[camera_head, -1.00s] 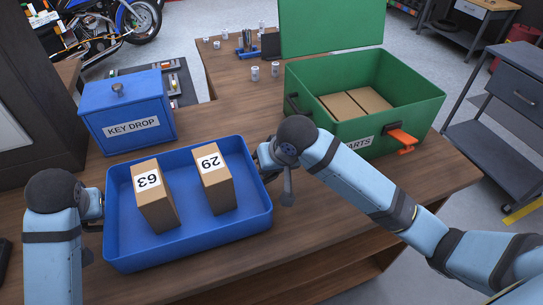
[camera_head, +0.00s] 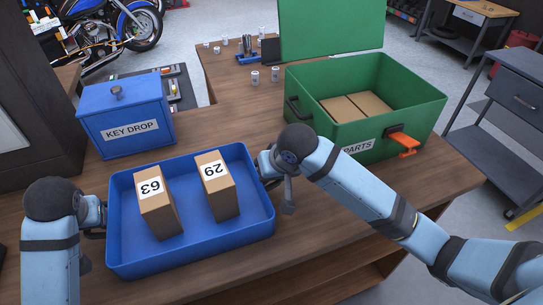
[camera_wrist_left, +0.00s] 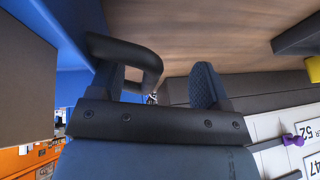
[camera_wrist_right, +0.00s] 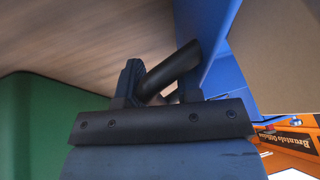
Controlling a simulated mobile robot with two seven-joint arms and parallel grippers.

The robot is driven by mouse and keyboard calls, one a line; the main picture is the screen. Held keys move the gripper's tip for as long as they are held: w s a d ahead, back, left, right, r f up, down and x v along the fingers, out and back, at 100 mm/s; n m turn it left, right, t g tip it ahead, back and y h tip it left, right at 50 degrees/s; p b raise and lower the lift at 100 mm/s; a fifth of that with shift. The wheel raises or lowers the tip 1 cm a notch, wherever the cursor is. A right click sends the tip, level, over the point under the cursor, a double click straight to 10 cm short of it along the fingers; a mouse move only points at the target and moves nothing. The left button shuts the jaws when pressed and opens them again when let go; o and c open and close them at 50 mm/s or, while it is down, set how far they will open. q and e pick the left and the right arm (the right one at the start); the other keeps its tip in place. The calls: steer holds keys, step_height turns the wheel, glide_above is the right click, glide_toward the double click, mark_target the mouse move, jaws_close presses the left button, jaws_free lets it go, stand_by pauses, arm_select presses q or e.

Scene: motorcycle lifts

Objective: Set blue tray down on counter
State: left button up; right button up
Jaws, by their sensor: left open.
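The blue tray (camera_head: 195,258) is level at the wood counter (camera_head: 330,215), holding two brown boxes marked 63 (camera_head: 157,210) and 29 (camera_head: 222,195). Its underside contact with the counter is hidden. My left gripper (camera_head: 97,217) is at the tray's left side. In the left wrist view its fingers (camera_wrist_left: 160,88) stand apart around one bar of the dark handle (camera_wrist_left: 150,62). My right gripper (camera_head: 270,172) is at the right side. In the right wrist view its fingers (camera_wrist_right: 160,88) are close together on the dark handle (camera_wrist_right: 170,68).
A blue key drop box (camera_head: 127,125) stands behind the tray. A green parts bin (camera_head: 390,110) with an open lid, boxes inside and an orange latch stands to the right. Bare counter lies in front of the tray and between it and the bin.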

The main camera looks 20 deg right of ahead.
arm_select(q)
steer(key=shift+d, duration=0.25)
arm_select(e)
steer(key=shift+s+a, duration=0.1)
steer(key=shift+a, duration=0.1)
